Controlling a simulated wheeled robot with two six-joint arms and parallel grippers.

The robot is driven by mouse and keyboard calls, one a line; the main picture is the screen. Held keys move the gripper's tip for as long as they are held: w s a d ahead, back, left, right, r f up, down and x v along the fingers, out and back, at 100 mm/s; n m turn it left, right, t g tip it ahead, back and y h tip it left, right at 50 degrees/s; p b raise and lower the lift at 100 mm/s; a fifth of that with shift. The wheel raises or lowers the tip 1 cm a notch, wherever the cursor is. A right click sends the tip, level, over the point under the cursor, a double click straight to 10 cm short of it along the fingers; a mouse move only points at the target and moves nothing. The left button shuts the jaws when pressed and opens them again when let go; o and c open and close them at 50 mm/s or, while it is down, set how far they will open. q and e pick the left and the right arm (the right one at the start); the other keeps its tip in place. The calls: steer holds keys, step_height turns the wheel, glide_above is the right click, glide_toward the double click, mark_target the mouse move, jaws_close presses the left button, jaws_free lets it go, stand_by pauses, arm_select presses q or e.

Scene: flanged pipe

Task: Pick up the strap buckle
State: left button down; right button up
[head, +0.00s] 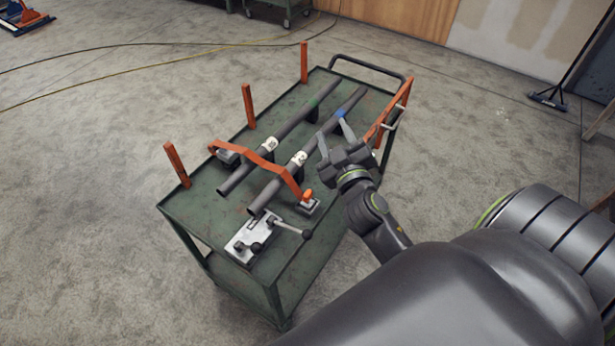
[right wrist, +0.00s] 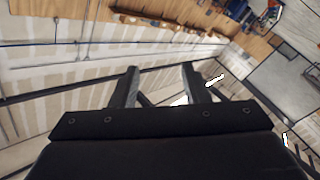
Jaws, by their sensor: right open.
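An orange strap (head: 262,159) arches across two dark pipes on a green cart. At its right end is the strap buckle (head: 308,204), a small metal piece with an orange tab, on the cart top. My right gripper (head: 335,139) is above the cart's right side, beyond the buckle and apart from it, near the pipe with the blue mark. Its jaws are open and look empty. In the right wrist view the two fingers (right wrist: 160,85) stand apart with only room background between them. The buckle does not show there. My left gripper is not in view.
The pipes (head: 235,178) (head: 268,198) lie side by side on the cart (head: 185,205). Orange posts (head: 249,106) rise along its left side, and an orange rail (head: 388,112) stands at right. A metal clamp with a black-knobbed lever (head: 250,238) sits at the near end.

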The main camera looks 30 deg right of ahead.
steer(key=w+a+r+n+t+y, duration=0.2)
steer(key=w+a+r+n+y, duration=0.1)
steer(key=a+n+y, duration=0.25)
steer(key=w+a+r+n+t+y, duration=0.1)
steer(key=w+a+r+n+y, duration=0.3)
steer(key=n+y, duration=0.3)
steer(key=a+f+n+g+y, duration=0.2)
steer(key=a+n+g+y, duration=0.2)
steer(key=a+n+y, duration=0.15)
steer(key=n+g+h, duration=0.2)
steer(key=g+h, duration=1)
steer(key=g, duration=0.5)
glide_toward(308, 193)
step_height(308, 193, down, 7)
steer(key=b, duration=1.3)
steer(key=shift+d+f, duration=0.1)
step_height(308, 193, down, 3)
steer(key=b, duration=0.3)
steer(key=shift+f, duration=0.5)
